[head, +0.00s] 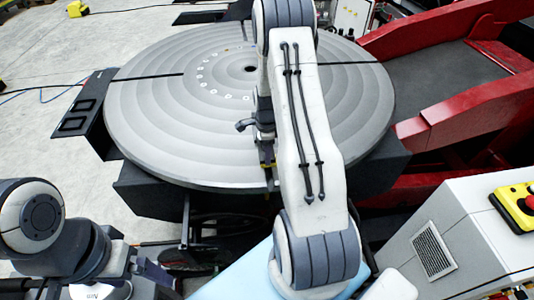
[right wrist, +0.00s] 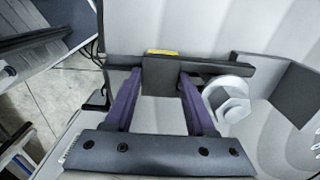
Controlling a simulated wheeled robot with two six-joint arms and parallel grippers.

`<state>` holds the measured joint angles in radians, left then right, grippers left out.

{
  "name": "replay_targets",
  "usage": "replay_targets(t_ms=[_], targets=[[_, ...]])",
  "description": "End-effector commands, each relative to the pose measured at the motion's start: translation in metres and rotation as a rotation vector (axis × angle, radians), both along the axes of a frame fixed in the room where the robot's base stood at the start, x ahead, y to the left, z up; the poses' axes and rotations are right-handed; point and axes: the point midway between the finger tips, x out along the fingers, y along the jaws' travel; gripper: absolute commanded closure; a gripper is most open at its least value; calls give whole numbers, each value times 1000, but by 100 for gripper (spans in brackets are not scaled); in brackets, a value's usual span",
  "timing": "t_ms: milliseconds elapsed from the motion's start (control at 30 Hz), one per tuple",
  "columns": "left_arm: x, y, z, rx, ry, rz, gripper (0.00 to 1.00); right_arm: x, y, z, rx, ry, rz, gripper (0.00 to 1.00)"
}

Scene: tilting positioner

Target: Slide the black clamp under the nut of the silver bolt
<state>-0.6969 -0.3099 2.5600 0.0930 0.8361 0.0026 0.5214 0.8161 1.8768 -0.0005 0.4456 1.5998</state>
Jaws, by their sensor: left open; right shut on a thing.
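My right gripper (right wrist: 158,85) has two purple fingers in the right wrist view. They are shut on the block of the black clamp (right wrist: 122,61), a dark bar with a yellow label. The silver bolt (right wrist: 229,104), with its hex nut and round washer, is just right of the fingers. The clamp's right end lies beside the washer's upper edge; I cannot tell whether any of it is under the nut. In the head view my right arm hides most of this area. My left gripper (head: 150,273) is open at the lower left, small and unclear, away from the clamp.
A large round grey table (head: 150,125) with ring grooves fills the middle of the head view. A dark grey block (right wrist: 285,85) stands right of the bolt in the right wrist view. Red frames (head: 460,115) and a white cabinet (head: 465,235) with a yellow-red button box stand at right.

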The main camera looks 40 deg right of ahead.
Motion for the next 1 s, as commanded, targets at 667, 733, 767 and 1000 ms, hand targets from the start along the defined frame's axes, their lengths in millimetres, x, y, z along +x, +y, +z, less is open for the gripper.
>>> replay_targets(t_ms=[667, 733, 767, 1000], targets=[[0, 0, 0, 0, 0, 0, 9, 6, -4, 1, -3, -4, 0, 100], [0, 0, 0, 0, 0, 0, 9, 6, -4, 1, -3, -4, 0, 100], [0, 0, 0, 0, 0, 0, 9, 6, -4, 1, -3, -4, 0, 100], [0, 0, 0, 0, 0, 0, 9, 6, -4, 0, -3, -4, 0, 100]])
